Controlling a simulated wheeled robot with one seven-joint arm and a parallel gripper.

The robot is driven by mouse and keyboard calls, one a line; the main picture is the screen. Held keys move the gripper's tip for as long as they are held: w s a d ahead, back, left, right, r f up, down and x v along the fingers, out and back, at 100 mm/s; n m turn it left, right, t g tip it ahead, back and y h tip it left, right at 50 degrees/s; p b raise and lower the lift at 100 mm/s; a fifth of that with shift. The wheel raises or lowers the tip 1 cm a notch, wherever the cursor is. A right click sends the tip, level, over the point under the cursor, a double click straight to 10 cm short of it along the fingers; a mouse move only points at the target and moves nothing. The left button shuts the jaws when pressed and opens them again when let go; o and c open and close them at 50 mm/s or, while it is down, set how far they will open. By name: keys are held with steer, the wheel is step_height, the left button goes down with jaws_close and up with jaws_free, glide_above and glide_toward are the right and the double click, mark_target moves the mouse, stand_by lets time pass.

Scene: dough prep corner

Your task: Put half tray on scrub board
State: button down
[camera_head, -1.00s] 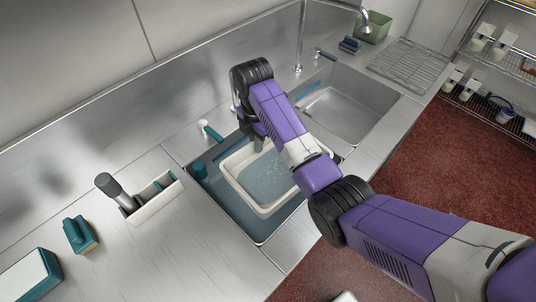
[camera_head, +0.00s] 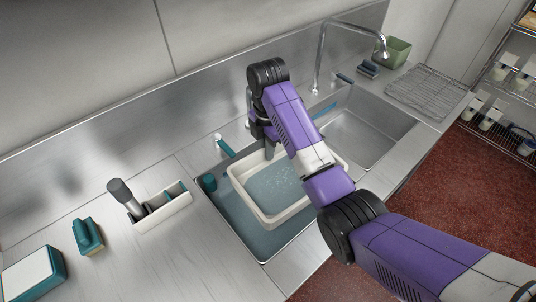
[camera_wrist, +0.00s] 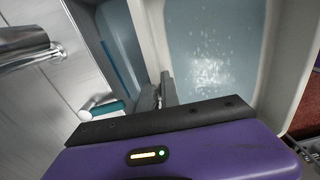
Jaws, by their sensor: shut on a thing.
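The half tray (camera_head: 236,194) is a cream rectangular tub in the left sink basin; its inside looks blue-grey with pale specks. My gripper (camera_head: 270,148) is at its back rim, fingers pointing down and partly hidden by my wrist. In the wrist view the fingers (camera_wrist: 166,92) are closed on the wall of the half tray (camera_wrist: 148,35). The tray looks roughly level; I cannot tell whether it touches the basin floor. I cannot tell for sure which surface is the scrub board; bare steel counter (camera_head: 165,255) lies left of the basin.
A tall faucet (camera_head: 318,60), empty right basin (camera_head: 365,130) and wire rack (camera_head: 430,92) are right.

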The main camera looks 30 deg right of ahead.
step_height(320, 180, up, 2)
steer(key=shift+r, duration=0.2)
stand_by(0.3)
steer(key=shift+d, duration=0.1)
stand_by(0.4)
